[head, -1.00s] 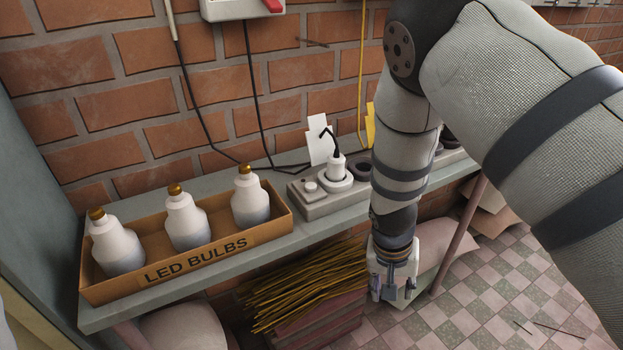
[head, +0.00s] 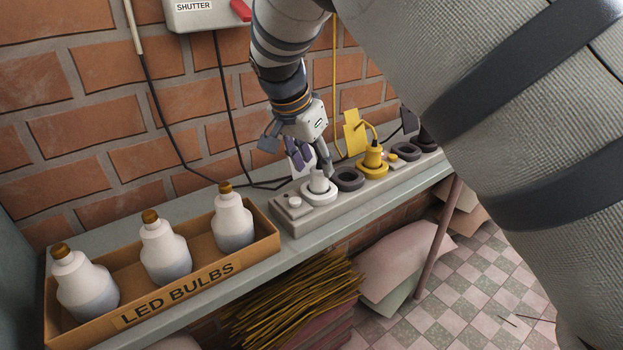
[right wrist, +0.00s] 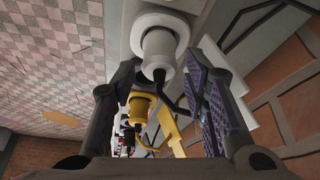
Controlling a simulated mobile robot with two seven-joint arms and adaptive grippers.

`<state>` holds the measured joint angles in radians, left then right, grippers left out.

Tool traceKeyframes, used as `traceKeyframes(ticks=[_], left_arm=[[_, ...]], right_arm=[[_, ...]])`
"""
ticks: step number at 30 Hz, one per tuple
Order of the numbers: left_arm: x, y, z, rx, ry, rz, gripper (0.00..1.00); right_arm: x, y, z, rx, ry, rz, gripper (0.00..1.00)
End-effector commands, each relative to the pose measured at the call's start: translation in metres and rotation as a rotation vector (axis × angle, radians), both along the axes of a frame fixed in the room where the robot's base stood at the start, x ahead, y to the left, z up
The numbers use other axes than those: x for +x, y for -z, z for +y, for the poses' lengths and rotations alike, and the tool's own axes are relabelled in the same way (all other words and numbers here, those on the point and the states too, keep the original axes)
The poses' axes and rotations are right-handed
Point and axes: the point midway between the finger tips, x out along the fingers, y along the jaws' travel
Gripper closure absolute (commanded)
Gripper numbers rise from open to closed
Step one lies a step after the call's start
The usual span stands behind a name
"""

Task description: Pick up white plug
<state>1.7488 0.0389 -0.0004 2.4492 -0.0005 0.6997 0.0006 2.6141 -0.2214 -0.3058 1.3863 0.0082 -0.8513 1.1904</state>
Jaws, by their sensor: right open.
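The white plug (head: 318,183) stands upright in a white round socket (head: 320,196) on the grey power strip (head: 330,208). My right gripper (head: 311,164) is above and just behind the plug, fingers pointing down. In the right wrist view the white plug (right wrist: 159,45) shows ahead between the two spread fingers (right wrist: 165,78), with its black cord behind it. The gripper is open and holds nothing. The fingers hide part of the plug's top and cord in the head view. My left gripper is not in view.
A yellow plug (head: 373,155) and a dark round socket (head: 348,180) sit to the right on the strip. A yellow tag (head: 352,132) stands behind. The cardboard tray of LED bulbs (head: 180,297) stands left. The brick wall (head: 100,134) is close behind.

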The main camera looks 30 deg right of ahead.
Motion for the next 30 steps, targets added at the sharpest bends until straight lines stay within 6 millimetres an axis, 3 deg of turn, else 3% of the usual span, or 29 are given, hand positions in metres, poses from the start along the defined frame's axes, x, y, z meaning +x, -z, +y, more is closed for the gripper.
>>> traceKeyframes(ticks=[6, 8, 13, 18, 26, 30], left_arm=[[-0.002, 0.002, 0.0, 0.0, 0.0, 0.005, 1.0], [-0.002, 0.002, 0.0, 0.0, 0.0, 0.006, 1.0], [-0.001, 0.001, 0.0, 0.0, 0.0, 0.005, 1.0], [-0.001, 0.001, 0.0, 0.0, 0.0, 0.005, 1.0], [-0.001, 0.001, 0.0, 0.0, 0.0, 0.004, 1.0], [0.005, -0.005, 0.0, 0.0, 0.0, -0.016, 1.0]], right_arm=[[0.006, 0.036, -0.018, 0.001, 0.001, 0.003, 0.59], [0.007, 0.04, -0.02, 0.0, -0.001, 0.0, 0.59], [0.007, 0.038, -0.02, -0.001, 0.0, -0.001, 0.62], [0.007, 0.038, -0.019, 0.0, 0.0, -0.001, 0.98], [0.007, 0.038, -0.019, 0.0, -0.002, -0.002, 0.98], [0.003, 0.027, -0.022, 0.0, 0.0, -0.006, 0.98]])
